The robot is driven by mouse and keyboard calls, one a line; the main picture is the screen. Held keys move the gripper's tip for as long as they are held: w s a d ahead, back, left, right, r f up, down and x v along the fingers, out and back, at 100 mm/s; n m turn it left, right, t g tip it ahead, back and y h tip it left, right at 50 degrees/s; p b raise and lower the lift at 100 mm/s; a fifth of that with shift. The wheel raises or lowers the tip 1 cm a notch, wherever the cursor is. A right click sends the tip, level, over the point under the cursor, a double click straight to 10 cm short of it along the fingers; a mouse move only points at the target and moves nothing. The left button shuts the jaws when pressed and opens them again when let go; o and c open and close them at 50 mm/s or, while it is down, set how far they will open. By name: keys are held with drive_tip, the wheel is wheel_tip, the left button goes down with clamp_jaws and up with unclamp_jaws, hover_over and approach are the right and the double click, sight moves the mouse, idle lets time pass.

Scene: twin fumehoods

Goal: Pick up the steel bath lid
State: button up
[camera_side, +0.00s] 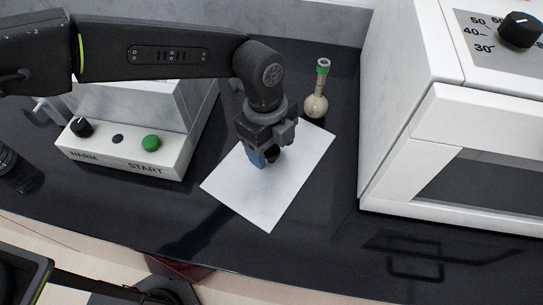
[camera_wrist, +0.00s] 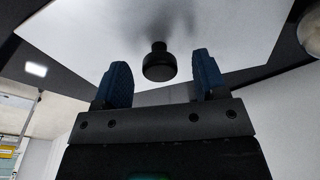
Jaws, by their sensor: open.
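The steel bath lid (camera_side: 235,190) looks like a thin, pale, square plate lying flat on the dark bench. A black knob (camera_wrist: 158,64) stands up from the plate in the wrist view. My gripper (camera_side: 266,156) is over the plate and hides part of it in the side view. In the wrist view my gripper's blue fingers (camera_wrist: 161,75) are apart, with the knob showing in the gap between them. The fingers do not appear to touch the knob. I cannot tell how far the tips are above the plate.
A flask with a green cap (camera_side: 316,104) stands close by the lid's far corner. A white heater base (camera_side: 120,160) with a steel box is at the left. A large white oven (camera_side: 410,110) fills the right. The dark bench (camera_side: 310,240) in front is clear.

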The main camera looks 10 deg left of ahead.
drive_tip(key=shift+d+f, duration=0.1)
drive_tip(key=shift+f, duration=0.45)
drive_tip(key=c, duration=1.1)
drive_tip(key=shift+r, duration=0.1)
drive_tip(key=s+a+r+n, duration=0.1)
drive_tip(key=a+r+n, duration=0.15)
drive_tip(key=r, duration=0.75)
drive_tip(key=s+a+r+n, duration=0.2)
drive_tip(key=a+r, duration=0.2)
drive_tip(key=r, duration=0.6)
drive_tip(key=a+r+n+t, duration=0.1)
drive_tip(key=a+n+t, duration=0.1)
drive_tip(key=a+n, duration=0.75)
drive_tip(key=w+a+r+n, duration=0.1)
drive_tip(key=w+a+n, duration=0.2)
drive_tip(key=a, duration=0.1)
drive_tip(key=w+a+r+n, duration=0.1)
drive_tip(key=w+a+n, duration=0.1)
drive_tip(key=w+a, duration=0.2)
drive_tip(key=w+a+r+n+y, duration=0.1)
drive_tip(key=w+a+n, duration=0.2)
drive_tip(key=a, duration=0.2)
drive_tip(key=shift+w+r+n, duration=0.2)
drive_tip(key=shift+w+n, duration=0.1)
drive_tip(key=shift+w, duration=0.1)
drive_tip(key=shift+f, duration=0.15)
